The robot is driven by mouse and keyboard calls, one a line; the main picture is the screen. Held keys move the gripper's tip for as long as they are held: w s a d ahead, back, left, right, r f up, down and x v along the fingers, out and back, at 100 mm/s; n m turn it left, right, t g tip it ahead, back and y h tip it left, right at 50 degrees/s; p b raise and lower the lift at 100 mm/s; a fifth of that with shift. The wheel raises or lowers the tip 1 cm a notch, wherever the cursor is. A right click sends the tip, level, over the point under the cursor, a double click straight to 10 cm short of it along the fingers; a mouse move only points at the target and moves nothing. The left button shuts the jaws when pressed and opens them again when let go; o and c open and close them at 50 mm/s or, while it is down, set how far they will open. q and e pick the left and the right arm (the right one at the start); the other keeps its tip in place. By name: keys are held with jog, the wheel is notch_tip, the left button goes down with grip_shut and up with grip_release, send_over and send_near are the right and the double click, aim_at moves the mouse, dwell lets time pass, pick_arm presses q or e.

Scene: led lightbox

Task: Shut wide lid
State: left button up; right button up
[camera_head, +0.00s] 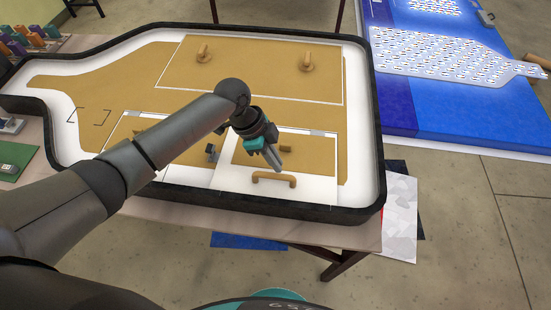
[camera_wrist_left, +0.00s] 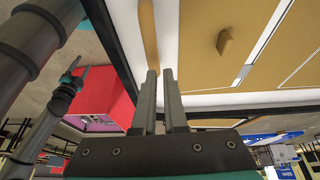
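A flat lid panel (camera_head: 231,176) with a white front strip lies at the front right of the board in the head view. A wooden bar handle (camera_head: 273,179) stands on that strip. A wider outlined wooden panel (camera_head: 250,75) with two wooden knobs (camera_head: 203,53) lies at the back and looks level with the board. I cannot tell for sure which is the wide lid. My left gripper (camera_head: 277,162) is just behind the bar handle, above the front panel. Its fingers (camera_wrist_left: 161,72) show a narrow gap with nothing between them. What seems my right gripper shows small in the wrist view (camera_wrist_left: 70,82).
The board lies in a black-rimmed box (camera_head: 372,130) on a table. Another small panel is partly hidden behind my left arm. A blue board with a white bottle shape (camera_head: 450,55) lies at the right. Coloured pegs (camera_head: 35,40) stand at the far left.

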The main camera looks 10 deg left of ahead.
pick_arm(q)
jog(key=o, duration=0.6)
jog(key=shift+o, duration=0.2)
jog(key=v, duration=1.5)
jog(key=shift+r+p, duration=0.15)
jog(key=shift+p, duration=0.3)
